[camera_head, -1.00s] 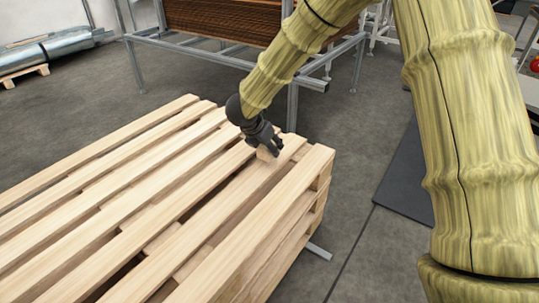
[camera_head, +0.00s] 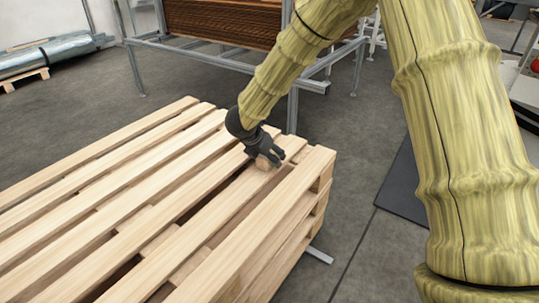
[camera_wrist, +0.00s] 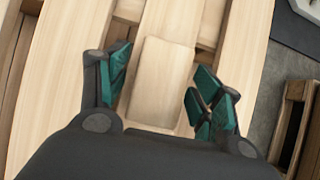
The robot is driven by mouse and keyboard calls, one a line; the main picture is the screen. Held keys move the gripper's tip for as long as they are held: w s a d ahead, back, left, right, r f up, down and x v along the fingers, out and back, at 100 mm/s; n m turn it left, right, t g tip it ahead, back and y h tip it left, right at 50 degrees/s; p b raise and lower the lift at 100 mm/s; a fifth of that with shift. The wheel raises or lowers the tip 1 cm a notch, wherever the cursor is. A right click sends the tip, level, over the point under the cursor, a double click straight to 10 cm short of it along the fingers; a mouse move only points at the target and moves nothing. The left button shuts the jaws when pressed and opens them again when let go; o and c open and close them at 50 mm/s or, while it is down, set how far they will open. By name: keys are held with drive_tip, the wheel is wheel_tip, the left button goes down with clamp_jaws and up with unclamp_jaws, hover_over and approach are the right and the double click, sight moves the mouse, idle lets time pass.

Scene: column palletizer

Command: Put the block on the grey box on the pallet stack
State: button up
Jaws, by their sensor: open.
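The block (camera_wrist: 160,84) is a pale wooden piece. In the wrist view it lies between the two teal-padded fingers of my gripper (camera_wrist: 160,92), with a visible gap on each side. In the head view the block (camera_head: 263,163) shows as a small pale patch under the dark fingers of my gripper (camera_head: 268,159). It appears to rest on a slat of the pallet stack (camera_head: 150,220), near the far right corner. My gripper is open around it. No grey box is recognisable.
The stack's slats have open gaps between them. A metal frame (camera_head: 310,85) with brown sheets (camera_head: 225,20) stands behind the stack. A dark mat (camera_head: 405,185) lies on the floor to the right. Most of the stack's top is bare.

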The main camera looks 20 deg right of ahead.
drive_tip(key=p+v, duration=0.4)
drive_tip(key=v, duration=0.8)
